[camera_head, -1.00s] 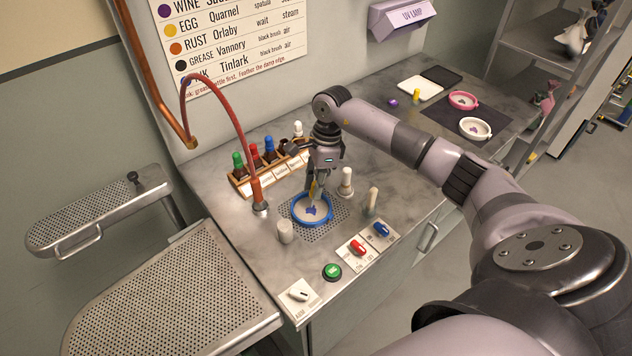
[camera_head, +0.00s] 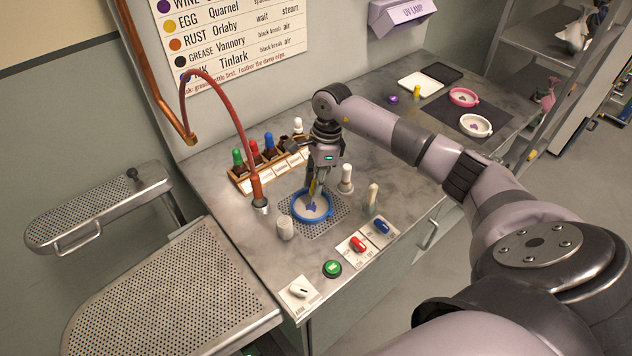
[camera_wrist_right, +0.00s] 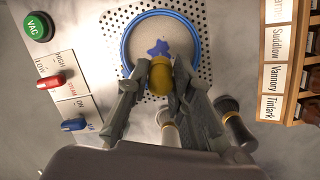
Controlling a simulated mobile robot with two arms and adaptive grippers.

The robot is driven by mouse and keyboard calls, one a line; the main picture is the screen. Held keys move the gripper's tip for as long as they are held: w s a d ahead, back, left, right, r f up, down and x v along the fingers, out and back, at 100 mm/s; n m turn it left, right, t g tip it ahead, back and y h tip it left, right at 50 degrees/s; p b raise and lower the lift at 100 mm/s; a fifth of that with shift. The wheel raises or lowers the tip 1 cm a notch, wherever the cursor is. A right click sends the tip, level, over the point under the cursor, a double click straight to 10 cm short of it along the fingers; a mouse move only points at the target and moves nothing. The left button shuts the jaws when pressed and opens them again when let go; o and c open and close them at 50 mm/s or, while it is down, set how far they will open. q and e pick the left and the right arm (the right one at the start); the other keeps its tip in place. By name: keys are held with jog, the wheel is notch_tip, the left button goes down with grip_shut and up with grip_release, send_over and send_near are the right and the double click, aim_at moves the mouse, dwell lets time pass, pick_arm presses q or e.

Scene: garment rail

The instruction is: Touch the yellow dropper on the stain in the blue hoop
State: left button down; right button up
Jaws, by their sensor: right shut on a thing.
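The blue hoop (camera_head: 328,214) lies on a perforated plate in the worktop, around pale fabric with a small purple-blue stain (camera_head: 310,206). My right gripper (camera_head: 317,186) is above the hoop, pointing down, shut on the yellow dropper (camera_head: 312,187). In the right wrist view, the dropper's yellow bulb (camera_wrist_right: 160,76) sits between the two fingers, just below the stain (camera_wrist_right: 158,48) in the picture and over the near rim of the hoop (camera_wrist_right: 126,45). The dropper's tip is hidden there, so I cannot tell whether it touches the stain. My left gripper is not in view.
A rack with coloured-cap bottles (camera_head: 254,151) stands behind the hoop. A red hose (camera_head: 236,115) arches down at its left. A short white cylinder (camera_head: 285,228), brushes (camera_head: 346,180) and switches (camera_head: 358,245) surround it. More hoops (camera_head: 475,125) lie on a dark mat at the back right.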

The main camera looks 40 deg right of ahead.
jog(key=shift+s+f+b, duration=0.1)
jog(key=shift+f+b, duration=0.35)
jog(key=shift+b, duration=0.05)
dwell(1.7)
jog(key=shift+r, duration=0.15)
jog(key=shift+a+p+v, duration=0.2)
jog(key=shift+p+v, duration=0.4)
jog(key=shift+v, duration=0.4)
jog(key=shift+a+p+v, duration=0.25)
jog(key=shift+p+v, duration=0.35)
jog(key=shift+v, duration=0.6)
jog(key=shift+a+p+v, duration=0.25)
jog(key=shift+p+v, duration=0.35)
jog(key=shift+v, duration=0.6)
